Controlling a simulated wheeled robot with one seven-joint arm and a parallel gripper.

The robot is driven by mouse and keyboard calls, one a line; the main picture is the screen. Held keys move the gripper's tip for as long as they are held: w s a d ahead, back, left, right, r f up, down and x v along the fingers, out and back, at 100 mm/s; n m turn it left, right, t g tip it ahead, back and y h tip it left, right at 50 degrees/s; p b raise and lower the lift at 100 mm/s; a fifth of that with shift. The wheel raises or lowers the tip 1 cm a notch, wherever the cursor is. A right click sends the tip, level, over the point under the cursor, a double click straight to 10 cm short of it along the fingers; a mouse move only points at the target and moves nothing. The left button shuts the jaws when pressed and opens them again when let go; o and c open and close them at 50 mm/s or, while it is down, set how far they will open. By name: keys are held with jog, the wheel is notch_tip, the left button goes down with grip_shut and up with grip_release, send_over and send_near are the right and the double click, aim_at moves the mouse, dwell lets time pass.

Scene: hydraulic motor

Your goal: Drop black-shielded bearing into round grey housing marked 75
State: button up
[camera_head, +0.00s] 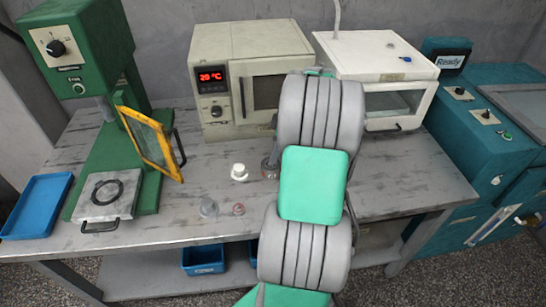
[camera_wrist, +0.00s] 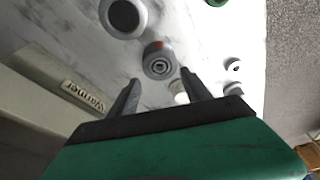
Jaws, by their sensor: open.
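My gripper (camera_wrist: 160,77) is open in the wrist view, its two dark fingers apart with nothing held between them. A round grey part with an orange mark (camera_wrist: 158,62) lies just beyond the fingertips. A larger grey ring with a black centre (camera_wrist: 125,17) sits past it at the top; I cannot tell if the black is a shield or a hollow. No number 75 is readable, so I cannot say which part is the housing. In the head view my arm hides the gripper, and a dark grey part (camera_head: 268,168) shows partly beside it.
A white stepped part (camera_head: 239,172), a clear grey cylinder (camera_head: 208,207) and a small reddish ring (camera_head: 238,209) stand on the table (camera_head: 160,225). The warmer oven (camera_head: 225,65) stands behind, a green press (camera_head: 85,40) left, a white machine (camera_head: 375,55) right. Front-left table is mostly clear.

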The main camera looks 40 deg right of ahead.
jog(key=v, duration=0.8)
jog(key=w+a+r+m, duration=0.1)
jog(key=w+a, duration=0.1)
jog(key=a, duration=0.6)
jog(key=w+a+r+m, duration=0.1)
jog(key=a+r, duration=0.1)
jog(key=a, duration=0.6)
jog(key=s+a+f+m+h, duration=0.1)
jog(key=s+a+f+m, duration=0.1)
jog(key=s+a, duration=0.3)
jog(key=s+a+f+m, duration=0.2)
jog(key=s+a, duration=0.3)
jog(key=a, duration=0.7)
jog(key=shift+s+a+m+t+h, duration=0.25)
jog(key=shift+a+m+t+h, duration=0.15)
jog(key=shift+m, duration=0.1)
